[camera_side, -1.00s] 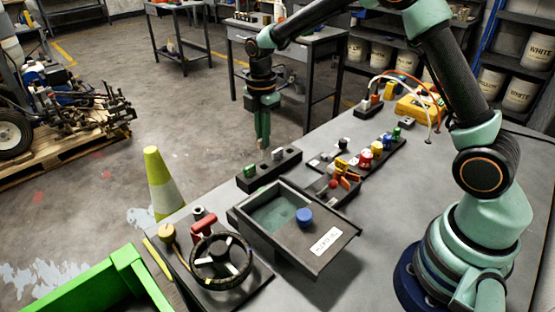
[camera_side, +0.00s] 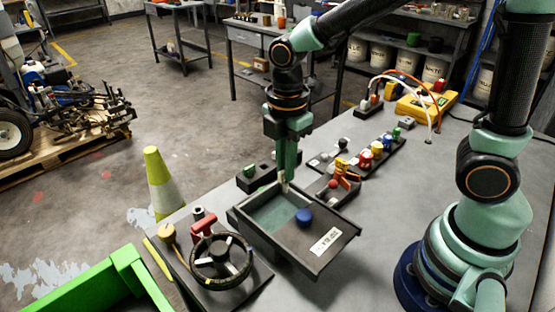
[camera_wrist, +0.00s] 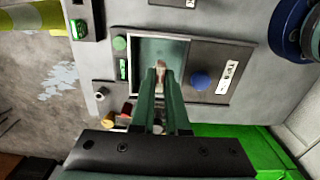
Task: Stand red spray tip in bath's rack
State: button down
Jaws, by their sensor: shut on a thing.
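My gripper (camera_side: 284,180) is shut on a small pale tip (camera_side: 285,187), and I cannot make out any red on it. In the wrist view the pale tip (camera_wrist: 161,66) shows between the fingertips (camera_wrist: 161,70), over the open basin. The bath (camera_side: 239,221) is a dark tray with a greenish basin and a blue knob (camera_side: 304,216). The fingers point down near its far edge. The dark rack block (camera_side: 263,175) stands behind the bath, with a green piece (camera_side: 249,170) at its left end. My gripper hides part of the rack.
A row of coloured pieces (camera_side: 377,148) stands farther back. The table front right is clear.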

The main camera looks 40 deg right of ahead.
aim_at(285, 191)
jog(key=shift+f, duration=2.7)
jog(key=shift+f, duration=2.05)
jog(key=c, duration=0.5)
grip_release()
jog(key=shift+r, duration=3.5)
